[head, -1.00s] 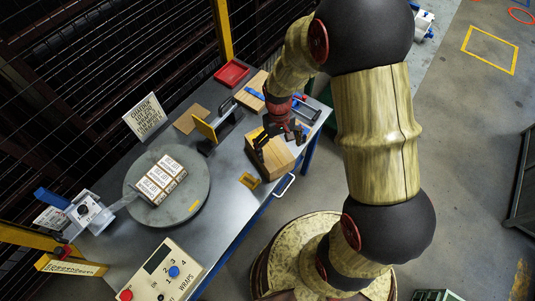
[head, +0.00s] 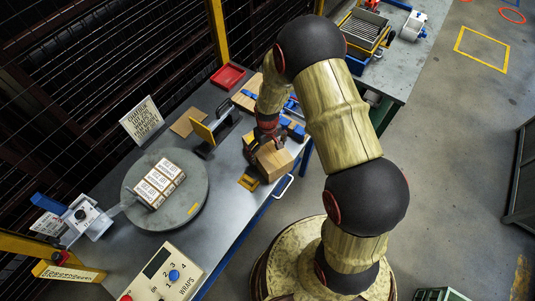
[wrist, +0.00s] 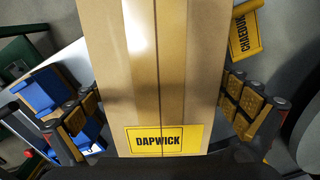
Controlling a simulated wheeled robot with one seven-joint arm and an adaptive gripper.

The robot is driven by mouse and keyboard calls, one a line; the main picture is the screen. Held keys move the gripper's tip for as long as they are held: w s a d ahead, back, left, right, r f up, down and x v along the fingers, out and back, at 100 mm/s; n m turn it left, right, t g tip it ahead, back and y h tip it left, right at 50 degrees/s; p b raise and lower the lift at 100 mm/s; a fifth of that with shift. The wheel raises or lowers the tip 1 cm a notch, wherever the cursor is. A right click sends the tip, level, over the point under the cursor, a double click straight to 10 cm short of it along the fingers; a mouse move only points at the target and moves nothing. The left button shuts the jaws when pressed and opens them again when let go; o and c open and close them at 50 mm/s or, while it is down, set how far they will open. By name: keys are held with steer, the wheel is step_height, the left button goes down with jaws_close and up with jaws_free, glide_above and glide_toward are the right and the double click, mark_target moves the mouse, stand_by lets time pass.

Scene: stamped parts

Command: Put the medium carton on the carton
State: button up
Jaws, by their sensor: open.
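A brown carton (head: 273,163) stands near the table's front edge, under my gripper (head: 265,134) in the head view. In the wrist view the carton (wrist: 155,60) fills the middle, with a clear tape strip and a yellow DAPWICK label. My gripper (wrist: 163,112) is open, one finger on each side of this carton. I cannot tell whether the fingers touch it. Several white printed cartons (head: 159,182) lie together on the round grey turntable (head: 196,211). Another flat brown box (head: 249,91) lies behind my gripper, partly hidden by my arm.
A yellow upright plate (head: 203,132) on a dark stand is left of the gripper. A yellow tag (head: 249,182) lies beside the brown carton. A red tray (head: 228,76), a sign (head: 142,119) and a control box (head: 163,272) stand around the table. Bare tabletop lies between turntable and carton.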

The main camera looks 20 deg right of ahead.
steer(key=shift+f, duration=0.95)
steer(key=shift+c, duration=0.4)
steer(key=c, duration=1.8)
steer(key=shift+o, duration=0.2)
steer(key=shift+w+r, duration=0.1)
steer(key=shift+r, duration=0.05)
